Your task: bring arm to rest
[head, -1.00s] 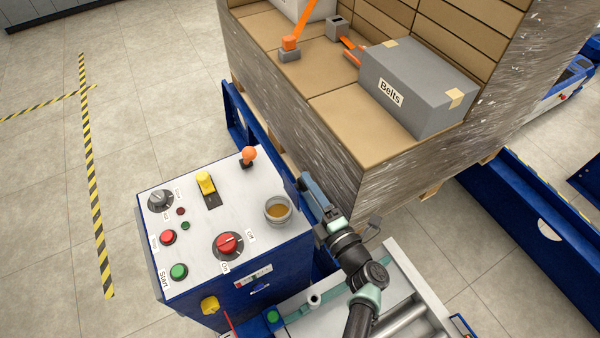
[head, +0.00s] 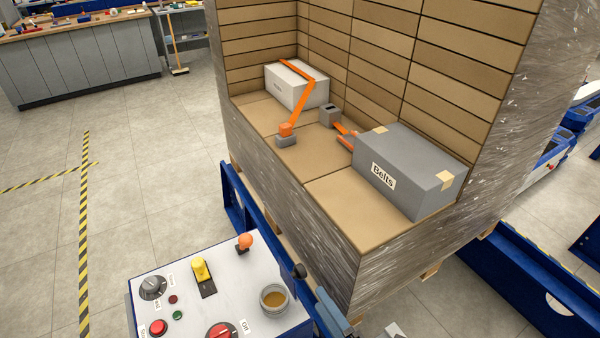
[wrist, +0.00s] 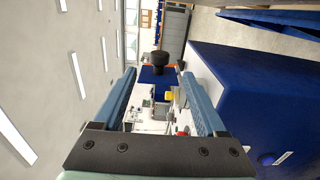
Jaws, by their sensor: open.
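My gripper (head: 330,307) shows only in part at the bottom edge of the head view, just right of the control box; the rest of my arm is almost all out of that picture. In the wrist view my gripper (wrist: 158,82) is open, its two blue-grey fingers wide apart with nothing clamped. A black knob (wrist: 160,60) appears between the fingertips there, apart from both fingers. A black knob (head: 299,271) also shows at the control box's right side in the head view. Whether the gripper touches anything near the box is unclear.
The wrapped pallet load (head: 300,222) stands close beyond my gripper, bearing a grey Belts box (head: 410,170) and a pale strapped box (head: 296,84). Floor at left is clear.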

